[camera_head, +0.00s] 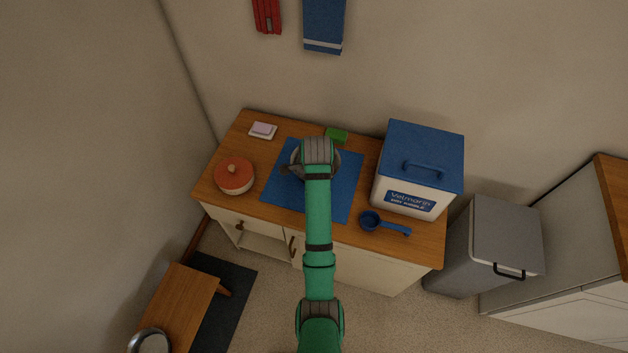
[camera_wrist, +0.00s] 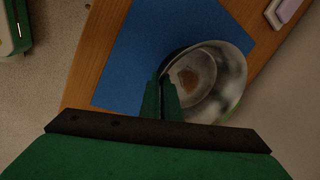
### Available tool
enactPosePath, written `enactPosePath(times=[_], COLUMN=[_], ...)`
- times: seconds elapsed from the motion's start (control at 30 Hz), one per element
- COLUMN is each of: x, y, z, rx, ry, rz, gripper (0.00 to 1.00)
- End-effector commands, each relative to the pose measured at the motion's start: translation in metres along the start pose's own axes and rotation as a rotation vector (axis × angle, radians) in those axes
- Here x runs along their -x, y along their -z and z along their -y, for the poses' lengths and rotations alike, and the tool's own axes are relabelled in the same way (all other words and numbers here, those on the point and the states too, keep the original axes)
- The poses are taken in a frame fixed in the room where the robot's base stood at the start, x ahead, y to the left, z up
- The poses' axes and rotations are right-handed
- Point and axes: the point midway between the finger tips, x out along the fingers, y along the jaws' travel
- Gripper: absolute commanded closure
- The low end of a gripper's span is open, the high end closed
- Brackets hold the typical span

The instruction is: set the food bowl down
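The food bowl (camera_wrist: 229,76) is a shiny metal bowl with a small brown patch inside. In the wrist view my gripper (camera_wrist: 161,92) has its two green fingers close together at the bowl's near left rim, shut on it. In the head view my arm covers most of the bowl (camera_head: 297,160), and only part of its edge shows. The bowl is over the blue mat (camera_head: 341,197) on the wooden counter. I cannot tell whether its base touches the mat.
A red-lidded pot (camera_head: 235,177) stands left of the mat. A soap dish (camera_head: 263,131) and a green block (camera_head: 337,135) lie behind. A blue-lidded bin (camera_head: 405,190) and a blue scoop (camera_head: 371,222) are to the right. Mat space shows in front and right of the bowl.

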Motion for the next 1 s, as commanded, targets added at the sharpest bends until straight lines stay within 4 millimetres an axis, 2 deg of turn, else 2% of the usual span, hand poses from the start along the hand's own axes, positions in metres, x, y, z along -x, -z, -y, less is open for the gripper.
enactPosePath(times=[0.17,0.47,0.83,0.87,0.93,1.0], x=[-0.008,-0.042,-0.045,-0.046,-0.046,-0.046], y=[-0.005,-0.011,-0.007,-0.007,-0.007,-0.006], z=[0.001,-0.007,-0.007,-0.008,-0.008,-0.008], rx=[0.011,0.021,0.015,0.015,0.015,0.014], ry=[0.001,-0.001,0.001,0.000,0.001,0.001], rz=[0.003,0.006,0.004,0.004,0.004,0.004], gripper=[1.00,1.00,1.00,0.95,0.79,0.79])
